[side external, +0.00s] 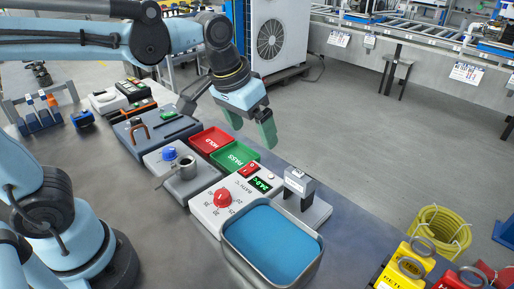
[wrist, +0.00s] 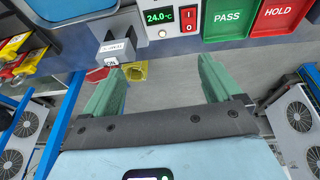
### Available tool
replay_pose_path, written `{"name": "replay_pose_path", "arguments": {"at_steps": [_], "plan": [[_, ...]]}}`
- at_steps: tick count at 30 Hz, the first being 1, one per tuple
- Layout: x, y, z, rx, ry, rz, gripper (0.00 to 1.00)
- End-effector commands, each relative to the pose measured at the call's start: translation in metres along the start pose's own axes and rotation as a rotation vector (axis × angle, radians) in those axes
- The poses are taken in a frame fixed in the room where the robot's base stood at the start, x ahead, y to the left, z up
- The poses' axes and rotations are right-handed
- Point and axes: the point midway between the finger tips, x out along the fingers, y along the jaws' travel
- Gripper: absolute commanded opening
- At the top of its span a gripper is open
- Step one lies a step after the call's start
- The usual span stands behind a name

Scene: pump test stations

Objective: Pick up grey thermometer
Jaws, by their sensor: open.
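A small grey upright block with a white label, which looks like the grey thermometer (side external: 299,182), stands on the right part of the bath station, behind the blue bath. In the wrist view the grey thermometer (wrist: 117,50) is at upper left, beside the green display. My gripper (side external: 250,130) has green fingers, is open and empty, and hangs above and behind the stations, up and left of the thermometer. In the wrist view my gripper (wrist: 161,68) has nothing between its fingers except floor and part of the yellow coil behind. The thermometer's lower end is hidden.
The bath (side external: 272,240) with blue liquid sits in front of the thermometer. A control box with a red knob (side external: 222,197) is to its left. Green PASS (side external: 234,157) and red HOLD (side external: 209,139) trays lie farther left. Yellow and red tags (side external: 408,265) are at front right.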

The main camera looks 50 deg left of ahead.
Motion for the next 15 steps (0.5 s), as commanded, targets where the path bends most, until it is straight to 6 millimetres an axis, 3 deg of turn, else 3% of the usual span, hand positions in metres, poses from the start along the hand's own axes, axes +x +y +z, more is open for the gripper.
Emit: {"name": "replay_pose_path", "arguments": {"at_steps": [6,15], "plan": [[0.010,0.046,-0.030,0.002,-0.159,-0.013,0.92],[0.029,0.088,-0.045,0.001,-0.299,-0.052,0.92]]}}
